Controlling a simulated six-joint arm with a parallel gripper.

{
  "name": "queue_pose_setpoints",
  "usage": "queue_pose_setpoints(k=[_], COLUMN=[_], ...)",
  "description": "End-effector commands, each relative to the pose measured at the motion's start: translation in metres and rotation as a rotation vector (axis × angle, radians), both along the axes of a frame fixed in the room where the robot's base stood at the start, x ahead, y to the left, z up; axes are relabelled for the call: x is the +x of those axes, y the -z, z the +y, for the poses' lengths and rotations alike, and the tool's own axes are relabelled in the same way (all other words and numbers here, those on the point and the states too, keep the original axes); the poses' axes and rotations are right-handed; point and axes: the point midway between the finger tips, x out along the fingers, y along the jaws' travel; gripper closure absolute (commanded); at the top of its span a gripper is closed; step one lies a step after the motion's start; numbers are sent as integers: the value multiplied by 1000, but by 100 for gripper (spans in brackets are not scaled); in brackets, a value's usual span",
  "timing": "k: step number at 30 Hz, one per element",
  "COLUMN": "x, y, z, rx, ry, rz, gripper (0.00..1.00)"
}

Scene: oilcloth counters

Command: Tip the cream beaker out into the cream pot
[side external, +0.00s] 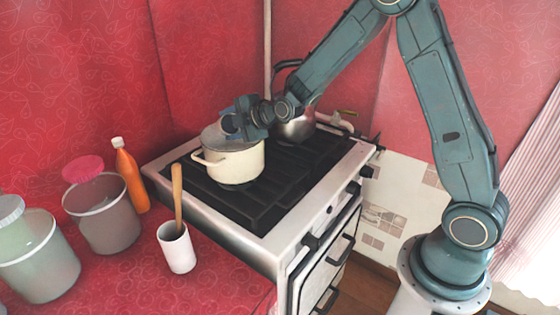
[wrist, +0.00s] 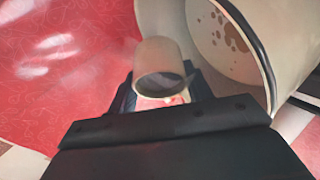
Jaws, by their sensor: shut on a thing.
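The cream pot (side external: 236,165) stands upright on the stove in the side view. Its open inside shows in the wrist view (wrist: 213,40), with several brown spots on the inner surface. My gripper (side external: 243,120) is over the pot's rim in the side view. In the wrist view my gripper (wrist: 165,92) is shut on the cream beaker (wrist: 158,52), beside the pot's rim. The beaker's mouth faces the wrist camera, and its inside looks grey and shaded. In the side view I cannot make out the beaker behind my gripper. I cannot tell what it holds.
A steel kettle (side external: 293,127) stands behind the pot on the stove (side external: 262,208). A white cup (side external: 177,249) with a wooden spoon (side external: 178,196), an orange bottle (side external: 130,175) and large jars (side external: 103,216) stand on the red counter. The front of the stove top is clear.

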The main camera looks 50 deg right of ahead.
Motion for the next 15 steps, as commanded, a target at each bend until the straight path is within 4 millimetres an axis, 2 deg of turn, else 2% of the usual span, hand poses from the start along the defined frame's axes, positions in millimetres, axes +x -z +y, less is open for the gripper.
queue_pose_setpoints(k=[15], x=[-1], y=[5], z=[0], rx=[-89], ry=[0], rz=[-204], gripper=[73])
